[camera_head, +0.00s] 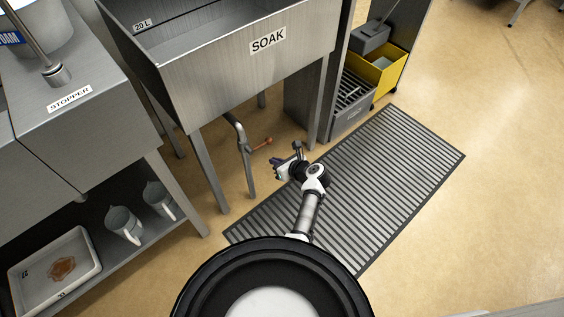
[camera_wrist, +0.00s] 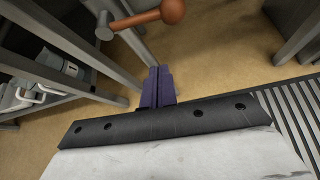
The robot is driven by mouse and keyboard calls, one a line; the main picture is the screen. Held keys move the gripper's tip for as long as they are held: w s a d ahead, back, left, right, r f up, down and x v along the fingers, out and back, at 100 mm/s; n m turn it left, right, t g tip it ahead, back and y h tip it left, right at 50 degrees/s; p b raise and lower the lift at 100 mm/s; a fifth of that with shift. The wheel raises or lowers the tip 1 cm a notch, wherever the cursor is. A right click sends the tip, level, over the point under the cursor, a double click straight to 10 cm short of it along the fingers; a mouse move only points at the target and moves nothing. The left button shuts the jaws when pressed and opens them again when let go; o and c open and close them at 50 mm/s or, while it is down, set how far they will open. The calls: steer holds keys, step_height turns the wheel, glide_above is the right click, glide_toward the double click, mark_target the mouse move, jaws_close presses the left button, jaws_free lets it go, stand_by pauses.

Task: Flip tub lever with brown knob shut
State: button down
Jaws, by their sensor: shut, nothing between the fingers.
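The tub lever is an orange-brown arm with a round brown knob (camera_head: 267,141), on the grey drain pipe (camera_head: 240,135) under the steel tub marked SOAK (camera_head: 235,75). The lever sticks out sideways from the pipe, to the right in the head view. In the wrist view the brown knob (camera_wrist: 172,11) is at the top, with the lever running left to a grey pivot (camera_wrist: 104,27). My gripper (camera_head: 278,166) is below and slightly right of the knob in the head view, apart from it. Its purple fingers (camera_wrist: 158,86) are together and empty.
A ribbed grey mat (camera_head: 400,150) lies on the floor under my arm. Tub legs (camera_head: 208,165) stand left of the pipe. A steel bench with a lower shelf holds jugs (camera_head: 122,224) and a white tray (camera_head: 50,268). A yellow bin (camera_head: 378,75) stands at the back right.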

mark_target(262, 145)
steer(key=w+a, duration=0.1)
steer(key=w+r, duration=0.1)
steer(key=w, duration=0.1)
steer(key=w+a, duration=0.1)
steer(key=shift+w+a+r, duration=0.15)
steer(key=shift+a+r, duration=0.05)
steer(key=shift+a, duration=0.15)
